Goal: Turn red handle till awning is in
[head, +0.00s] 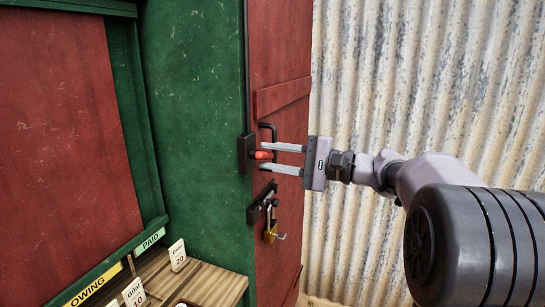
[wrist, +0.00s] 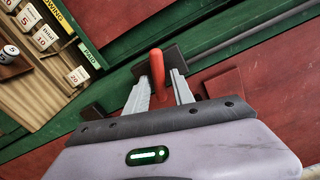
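The red handle (head: 262,155) sticks out from a dark plate (head: 246,153) at the edge of the red door. In the wrist view the red handle (wrist: 157,66) stands between my two fingers. My gripper (head: 268,157) is open, with one finger above the handle and one below it in the head view. Gaps show between fingers and handle, so it does not look gripped. The wrist view also shows my gripper (wrist: 161,78) with its fingers apart. The awning cannot be made out in either view.
A black pull (head: 270,130) sits just above the fingers, and a brass padlock (head: 271,234) hangs on a hasp below. A wooden counter (head: 215,283) with number cards is at lower left. A corrugated wall (head: 410,80) stands behind my arm.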

